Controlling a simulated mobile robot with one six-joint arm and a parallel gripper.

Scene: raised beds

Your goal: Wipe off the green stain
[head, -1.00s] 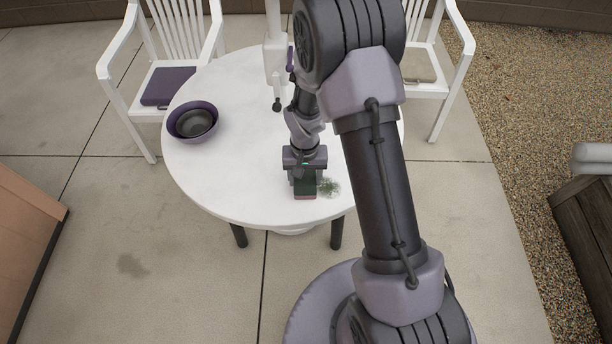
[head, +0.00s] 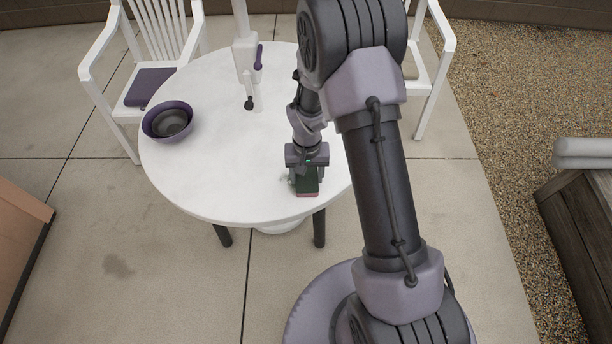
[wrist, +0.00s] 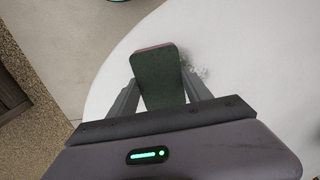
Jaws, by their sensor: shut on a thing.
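My gripper (head: 307,172) is shut on a sponge (head: 308,190), a block with a dark green face and a reddish edge. The sponge is down at the white table's top, close to its front edge. In the wrist view the sponge (wrist: 160,78) sits between the two fingers of my gripper (wrist: 158,90). The green stain (wrist: 196,66) shows there as a faint, speckled grey-green patch just right of the sponge. Part of it may be hidden under the sponge.
The round white table (head: 215,185) carries nested purple and grey bowls (head: 168,122) at its left and a white post with a purple handle (head: 246,65) at its back. White chairs (head: 150,60) stand behind. A wooden planter (head: 580,215) stands at the right. The tabletop's left front is clear.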

